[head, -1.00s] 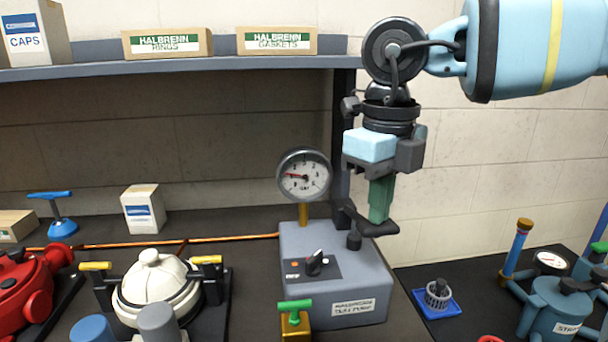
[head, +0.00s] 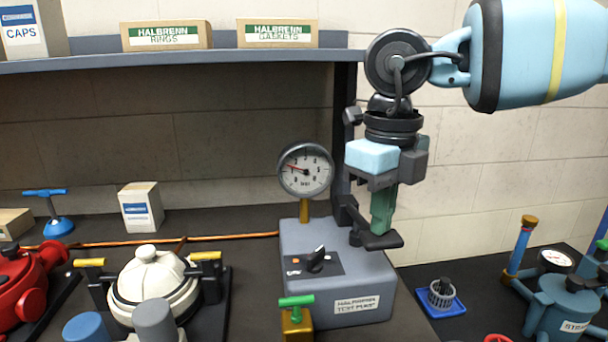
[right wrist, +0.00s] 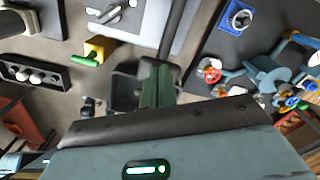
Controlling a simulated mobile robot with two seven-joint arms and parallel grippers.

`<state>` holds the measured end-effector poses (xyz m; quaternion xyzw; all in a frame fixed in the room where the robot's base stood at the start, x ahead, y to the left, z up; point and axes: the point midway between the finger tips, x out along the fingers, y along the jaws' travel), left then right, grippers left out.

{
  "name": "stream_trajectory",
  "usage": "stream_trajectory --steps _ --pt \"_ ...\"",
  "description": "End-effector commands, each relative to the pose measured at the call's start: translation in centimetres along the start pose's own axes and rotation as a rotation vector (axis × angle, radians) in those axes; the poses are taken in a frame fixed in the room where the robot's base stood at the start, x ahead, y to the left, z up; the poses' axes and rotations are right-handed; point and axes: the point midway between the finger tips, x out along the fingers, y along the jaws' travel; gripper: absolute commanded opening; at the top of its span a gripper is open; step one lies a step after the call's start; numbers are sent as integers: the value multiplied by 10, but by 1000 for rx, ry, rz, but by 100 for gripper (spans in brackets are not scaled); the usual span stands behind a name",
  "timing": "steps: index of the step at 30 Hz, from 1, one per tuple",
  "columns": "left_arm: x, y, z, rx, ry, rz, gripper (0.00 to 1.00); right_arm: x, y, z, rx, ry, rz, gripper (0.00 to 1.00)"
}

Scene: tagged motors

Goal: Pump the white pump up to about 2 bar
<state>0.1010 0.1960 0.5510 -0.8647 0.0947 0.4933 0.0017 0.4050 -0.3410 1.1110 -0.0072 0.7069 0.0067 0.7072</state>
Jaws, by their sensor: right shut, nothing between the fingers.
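The white pump (head: 130,288) is a cream domed body in a black frame with yellow-handled clamps, at the lower left of the head view. To its right stands the grey test pump box (head: 350,292), with a black hand lever (head: 375,241) on its right side. A round gauge (head: 305,169) rises from it; its red needle points left and slightly up, near the 2. My right gripper (head: 382,220) is shut and empty, pointing down, with its green fingertips at the lever's flat end, seemingly touching it. My left gripper is out of view.
A copper pipe (head: 230,236) runs left from the test pump. A green-handled brass valve (head: 296,316) stands at its front. A red pump (head: 28,280) is at far left, a teal strainer (head: 562,308) at right. The shelf (head: 200,58) holds boxes above.

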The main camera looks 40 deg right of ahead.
Motion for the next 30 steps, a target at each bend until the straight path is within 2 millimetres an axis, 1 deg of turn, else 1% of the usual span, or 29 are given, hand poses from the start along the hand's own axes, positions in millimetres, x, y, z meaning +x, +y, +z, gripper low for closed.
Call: stream_trajectory --steps 1,16,23,30 --pt "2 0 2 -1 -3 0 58 4 0 1 1 1 0 0" --pt "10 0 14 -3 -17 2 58 23 0 0 1 1 -1 0" --pt "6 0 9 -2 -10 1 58 14 0 0 1 -1 -1 0" --pt "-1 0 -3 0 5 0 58 -5 0 0 0 -1 0 0"
